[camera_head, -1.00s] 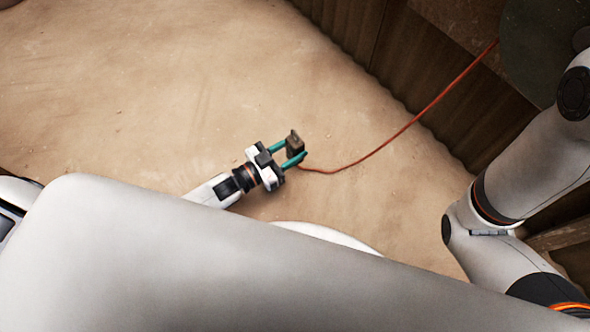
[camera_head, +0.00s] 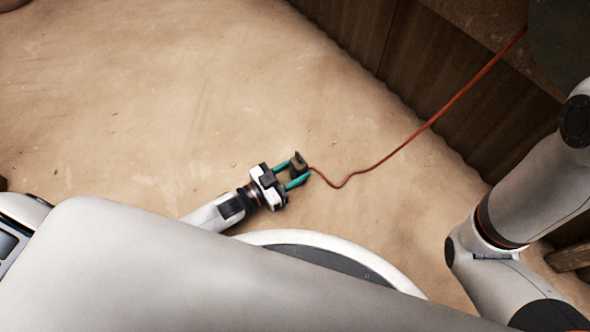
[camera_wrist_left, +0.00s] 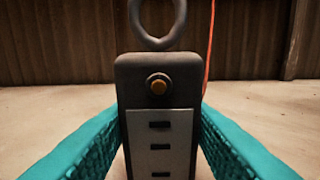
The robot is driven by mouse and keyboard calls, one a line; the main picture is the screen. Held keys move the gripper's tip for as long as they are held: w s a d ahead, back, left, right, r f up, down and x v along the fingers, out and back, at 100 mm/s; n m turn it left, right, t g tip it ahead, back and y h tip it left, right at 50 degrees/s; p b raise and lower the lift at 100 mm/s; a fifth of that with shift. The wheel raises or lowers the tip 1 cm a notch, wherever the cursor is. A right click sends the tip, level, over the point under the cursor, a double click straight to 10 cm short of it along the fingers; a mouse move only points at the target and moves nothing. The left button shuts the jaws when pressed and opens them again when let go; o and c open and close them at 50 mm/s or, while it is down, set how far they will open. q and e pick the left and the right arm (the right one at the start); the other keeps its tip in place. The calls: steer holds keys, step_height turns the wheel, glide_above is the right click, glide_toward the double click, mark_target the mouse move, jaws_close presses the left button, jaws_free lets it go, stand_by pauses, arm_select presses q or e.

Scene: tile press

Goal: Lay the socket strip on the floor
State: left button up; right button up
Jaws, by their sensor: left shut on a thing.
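The socket strip (camera_head: 299,161) is a small dark block at the fingertips of my left gripper (camera_head: 297,172). The teal fingers are shut on it from both sides. In the left wrist view the strip (camera_wrist_left: 158,115) stands upright between the fingers, with a grey ring on top, an orange button and a pale panel with dark slots. Its lower end is out of that view, so I cannot tell whether it touches the floor (camera_head: 150,110). A red cord (camera_head: 430,124) runs from the strip up to the right. My right gripper is not in view.
A dark wooden panelled wall (camera_head: 420,75) runs along the right side. A dark green rounded thing (camera_head: 562,45) is at the top right, where the cord ends from view. The sandy floor left of the gripper is clear.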

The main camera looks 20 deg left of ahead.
arm_select(q)
steer(key=o, duration=0.7)
steer(key=shift+c, duration=0.2)
